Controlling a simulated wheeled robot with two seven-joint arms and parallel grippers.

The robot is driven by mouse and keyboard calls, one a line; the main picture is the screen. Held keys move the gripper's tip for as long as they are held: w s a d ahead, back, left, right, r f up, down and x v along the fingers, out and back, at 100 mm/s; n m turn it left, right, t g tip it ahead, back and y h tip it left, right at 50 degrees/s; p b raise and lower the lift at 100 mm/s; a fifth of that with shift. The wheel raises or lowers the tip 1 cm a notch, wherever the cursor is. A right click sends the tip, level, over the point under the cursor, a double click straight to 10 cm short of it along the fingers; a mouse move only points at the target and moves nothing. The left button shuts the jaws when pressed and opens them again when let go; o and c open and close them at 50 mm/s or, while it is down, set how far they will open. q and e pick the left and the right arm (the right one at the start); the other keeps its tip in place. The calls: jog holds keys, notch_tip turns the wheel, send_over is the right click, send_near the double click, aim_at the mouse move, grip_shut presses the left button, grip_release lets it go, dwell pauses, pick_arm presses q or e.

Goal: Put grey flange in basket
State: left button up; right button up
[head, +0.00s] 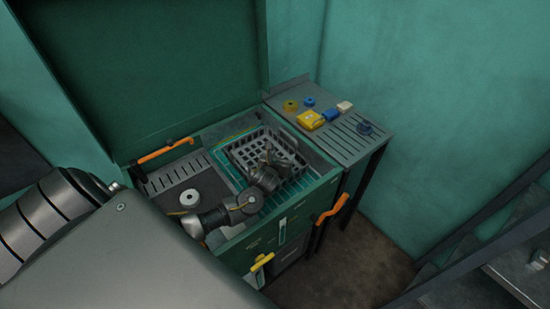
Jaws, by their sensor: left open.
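A light grey round flange (190,198) with a dark centre hole sits on the dark surface at the left inside the green open-topped unit. A grey plastic basket (237,157) with slotted walls stands to its right, towards the back of the unit. My left gripper (270,157) is open, with its fingers at the basket. They cover part of its interior, and I cannot tell how deep they reach. I see nothing between the fingers. The flange is apart from the gripper, close beside my left arm's links. My right gripper is out of view.
The raised green lid (160,70) stands behind the unit. Orange handles (332,208) stick out from the unit.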

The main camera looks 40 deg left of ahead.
pick_arm(q)
jog(key=v, duration=1)
jog(key=shift+s+r, duration=0.2)
